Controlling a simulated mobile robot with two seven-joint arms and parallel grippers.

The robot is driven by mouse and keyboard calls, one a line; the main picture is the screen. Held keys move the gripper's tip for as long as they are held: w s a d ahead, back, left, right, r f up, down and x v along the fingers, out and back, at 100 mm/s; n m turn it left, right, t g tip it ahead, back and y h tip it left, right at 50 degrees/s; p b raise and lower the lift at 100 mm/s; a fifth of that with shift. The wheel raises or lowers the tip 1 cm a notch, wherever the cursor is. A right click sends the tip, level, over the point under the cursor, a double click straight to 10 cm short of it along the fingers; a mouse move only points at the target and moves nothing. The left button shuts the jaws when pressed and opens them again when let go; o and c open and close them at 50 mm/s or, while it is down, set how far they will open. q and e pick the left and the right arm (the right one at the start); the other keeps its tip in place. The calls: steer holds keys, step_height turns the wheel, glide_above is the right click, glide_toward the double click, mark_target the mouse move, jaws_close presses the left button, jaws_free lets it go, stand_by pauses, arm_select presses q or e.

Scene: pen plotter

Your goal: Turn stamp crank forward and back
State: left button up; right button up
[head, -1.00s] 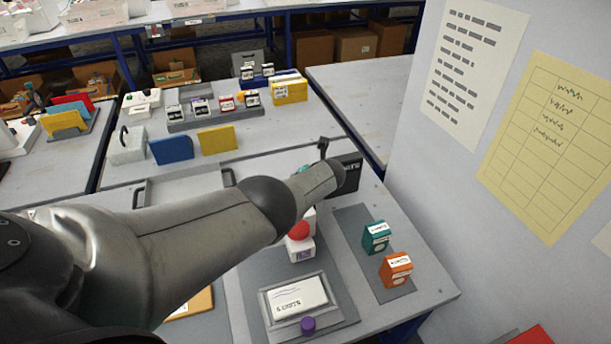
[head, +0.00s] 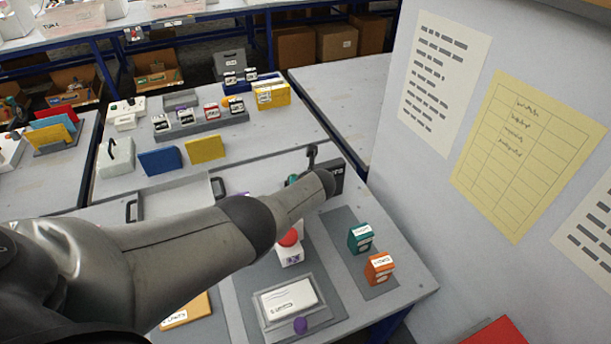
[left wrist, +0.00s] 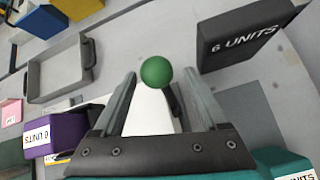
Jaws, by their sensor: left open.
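In the left wrist view a green ball knob (left wrist: 157,68) sits between the fingertips of my left gripper (left wrist: 160,74). The jaws are open, with a gap visible on both sides of the knob. A pale part and a short dark rod show below the knob; I cannot tell how they join. In the head view my left forearm hides the gripper, and a bit of green (head: 291,179) shows past it. A dark upright post with a knobbed top (head: 312,154) stands beyond my wrist. My right gripper is not in view.
A black box marked 6 UNITS (left wrist: 245,38) stands right of the jaws, a purple box (left wrist: 68,133) left. A red-topped stamp (head: 290,238), a card holder (head: 288,300), and teal (head: 360,238) and orange (head: 379,268) boxes stand nearer. A wall panel (head: 420,170) bounds the right.

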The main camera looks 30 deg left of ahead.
arm_select(q)
steer(key=p+v, duration=0.7)
steer(key=v, duration=0.3)
steer(key=shift+d, duration=0.1)
